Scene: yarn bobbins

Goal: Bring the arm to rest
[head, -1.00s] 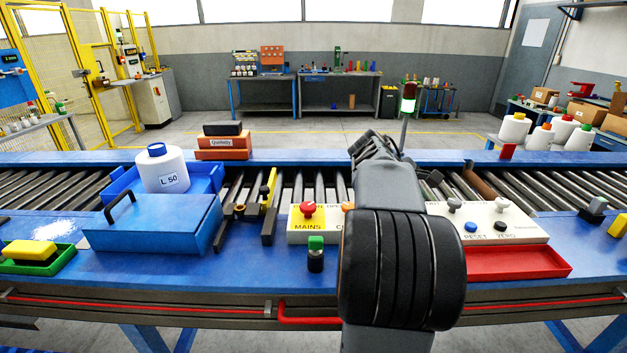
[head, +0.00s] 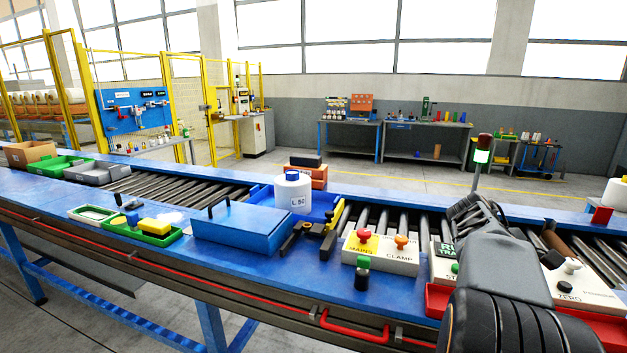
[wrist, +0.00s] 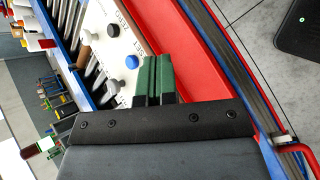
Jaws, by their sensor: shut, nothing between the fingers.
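My arm rises in the lower right of the head view, over the front of the blue conveyor bench (head: 290,262). My gripper (wrist: 152,80) shows in the wrist view as two dark green fingers side by side, closed together with nothing between them. They are above the control panel (wrist: 110,35) and the red tray (wrist: 200,72). I cannot tell the height of the fingertips over the panel. In the head view my arm hides part of the panel and the tray.
Green trays lie farther left.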

